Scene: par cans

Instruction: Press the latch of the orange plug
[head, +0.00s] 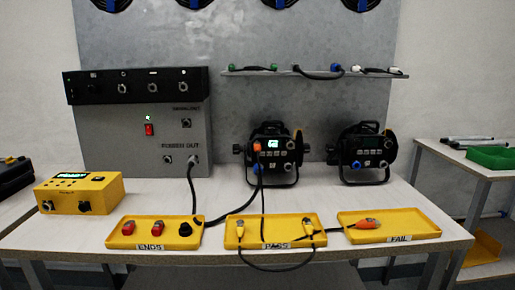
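An orange plug (257,147) sits at the upper left of the rear panel of the left black par can (276,160), with a dark cable hanging below it. Its latch is too small to make out. Another orange connector (368,223) lies in the yellow tray marked FAIL (421,225). My gripper is not in view.
A grey box with a black top unit (140,85) stands at the back left, and a yellow tester (79,194) at the front left. Yellow trays marked ENDS (140,243) and PASS (275,244) line the front edge. Cables cross the bench. A second par can (362,155) stands right.

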